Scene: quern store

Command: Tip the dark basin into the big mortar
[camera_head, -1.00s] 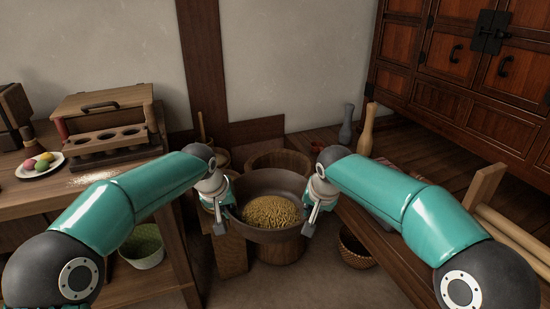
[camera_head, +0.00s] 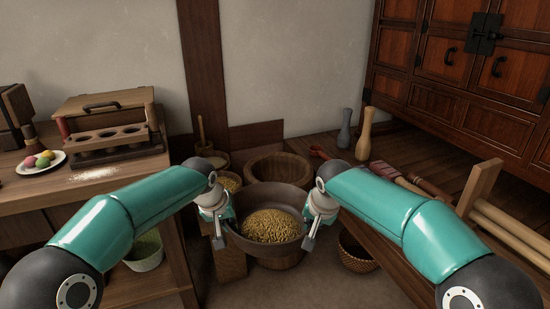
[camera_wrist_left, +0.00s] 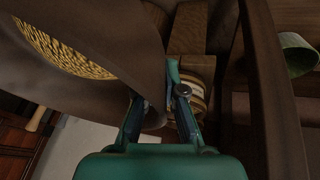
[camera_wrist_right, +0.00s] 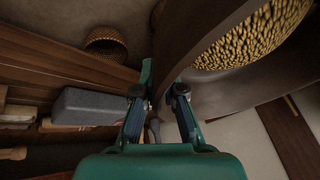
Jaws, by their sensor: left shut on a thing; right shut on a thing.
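The dark basin (camera_head: 270,252) holds a heap of yellow grain (camera_head: 270,226) and hangs between my two grippers, about level. My left gripper (camera_head: 221,238) is shut on its left rim, and my right gripper (camera_head: 309,238) is shut on its right rim. The rim also runs between the fingers in the left wrist view (camera_wrist_left: 150,55) and the right wrist view (camera_wrist_right: 190,40). The big wooden mortar (camera_head: 279,168) stands just behind the basin; its round hollow shows, while its front lower part is hidden by the basin.
A woven basket (camera_head: 356,255) is at right, a green-lined bucket (camera_head: 145,250) at left. Two bottle-shaped things (camera_head: 364,135) stand on the right-hand bench.

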